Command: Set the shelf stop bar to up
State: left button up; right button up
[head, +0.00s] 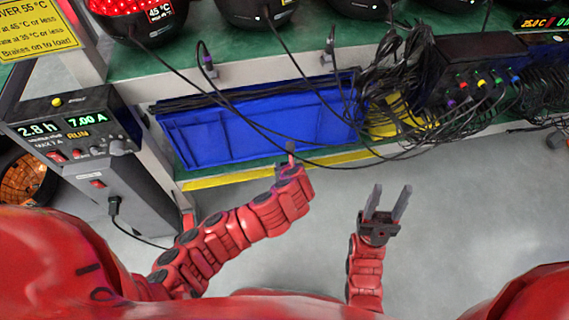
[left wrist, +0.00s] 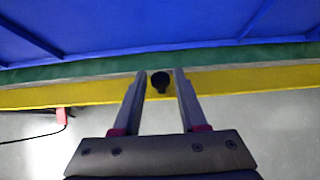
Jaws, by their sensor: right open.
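A yellow bar (head: 232,178), which looks like the shelf stop bar, runs along the front edge of the lower green shelf, below the blue bin. It also crosses the left wrist view (left wrist: 245,80). A dark round knob (left wrist: 160,82) shows against the bar there, between my left fingertips, with a gap on both sides. My left gripper (head: 288,158) is open in front of the shelf edge; it also shows in the left wrist view (left wrist: 160,78). My right gripper (head: 387,195) is open and empty over the floor. In the head view my left gripper hides the knob.
A blue bin (head: 225,135) stands on the lower shelf. Black cables (head: 395,90) hang in a tangle at right, and one loops across the bin near my left gripper. A grey power unit (head: 75,130) stands at left. The grey floor before the rack is clear.

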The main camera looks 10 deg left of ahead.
pick_arm(q)
grip_shut()
jog(key=g+p, duration=0.1)
jog(key=p, duration=0.3)
jog(key=w+r+g+p, duration=0.1)
jog(key=p, duration=0.2)
jog(key=shift+w+a+r+h+p, duration=0.2)
jog(key=shift+a+h+p, duration=0.1)
jog(key=shift+p, duration=0.05)
jog(key=shift+w+g+p, duration=0.2)
jog(key=shift+g+p, duration=0.2)
jog(key=shift+g, duration=0.1)
jog(key=shift+w+a+f+g+h, duration=0.15)
jog(key=shift+w+f+g+h, duration=0.15)
jog(key=shift+g+h, duration=0.15)
jog(key=shift+o, duration=2)
grip_release()
jog(key=shift+s, duration=0.1)
